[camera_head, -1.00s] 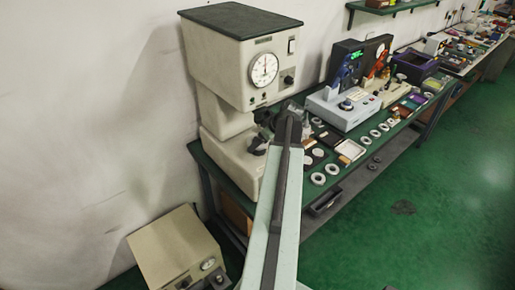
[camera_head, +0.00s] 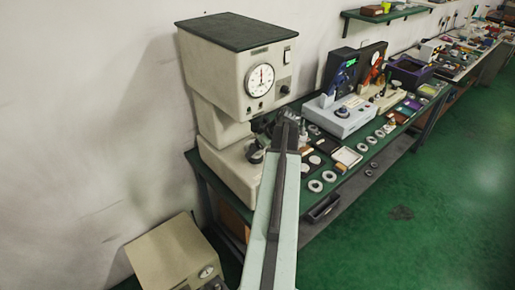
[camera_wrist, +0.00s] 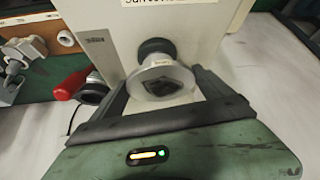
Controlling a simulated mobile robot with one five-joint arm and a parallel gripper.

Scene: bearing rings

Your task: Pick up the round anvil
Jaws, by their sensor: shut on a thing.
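In the wrist view the round anvil (camera_wrist: 150,76) is a pale, disc-shaped piece with a small label on its rim and a dark, shiny middle. My gripper (camera_wrist: 163,86) is shut on it, with one dark finger on each side. A black round part (camera_wrist: 156,48) shows right behind the anvil, in front of a cream housing. I cannot tell whether the anvil still touches it. In the head view my gripper (camera_head: 286,116) is at the far end of my arm, beside the large cream dial machine (camera_head: 232,80). The anvil cannot be made out there.
The green bench (camera_head: 340,182) carries several pale rings, small boxes and a blue-grey instrument (camera_head: 340,118). A red-handled tool (camera_wrist: 72,84) lies left of my gripper in the wrist view. A beige box (camera_head: 170,255) stands low at the left. Green floor is open at right.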

